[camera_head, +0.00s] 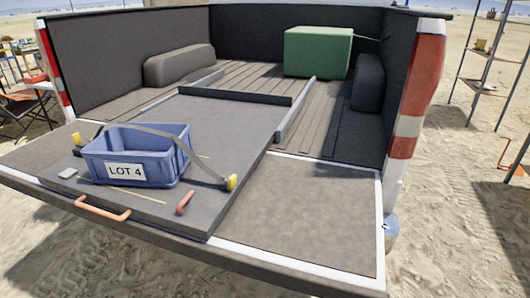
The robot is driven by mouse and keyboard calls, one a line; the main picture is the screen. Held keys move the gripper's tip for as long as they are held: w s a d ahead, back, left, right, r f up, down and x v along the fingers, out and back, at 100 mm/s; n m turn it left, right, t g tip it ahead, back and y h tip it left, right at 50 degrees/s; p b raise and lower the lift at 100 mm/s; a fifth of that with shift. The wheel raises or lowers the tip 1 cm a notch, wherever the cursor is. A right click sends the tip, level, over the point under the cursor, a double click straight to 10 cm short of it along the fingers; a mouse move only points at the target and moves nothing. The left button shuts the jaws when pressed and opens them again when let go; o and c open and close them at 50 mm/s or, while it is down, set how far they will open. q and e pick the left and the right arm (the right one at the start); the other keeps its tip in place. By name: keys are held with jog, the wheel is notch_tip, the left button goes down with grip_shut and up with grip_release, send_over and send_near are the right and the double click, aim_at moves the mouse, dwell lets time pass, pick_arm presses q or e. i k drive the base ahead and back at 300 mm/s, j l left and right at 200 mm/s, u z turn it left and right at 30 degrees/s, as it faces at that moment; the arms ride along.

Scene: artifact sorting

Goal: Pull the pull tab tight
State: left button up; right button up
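A blue crate (108,161) with a "LOT 4" label (125,171) sits on the dark sliding tray (225,125) in the truck bed. A grey strap (165,135) runs over the crate from a yellow fitting (77,139) at its left to a yellow buckle (231,182) at its right. The strap stands bowed above the crate's rim. A small red piece (185,202) lies on the tray in front of the crate; it may be the pull tab, but I cannot tell. Neither of my grippers is in view.
An orange handle (103,208) is on the tray's front edge. A small grey object (68,173) lies left of the crate. The lowered tailgate (310,205) is bare at right. A green box (318,52) stands deep in the bed.

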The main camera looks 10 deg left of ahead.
aim_at(77, 140)
jog(key=u, duration=1.65)
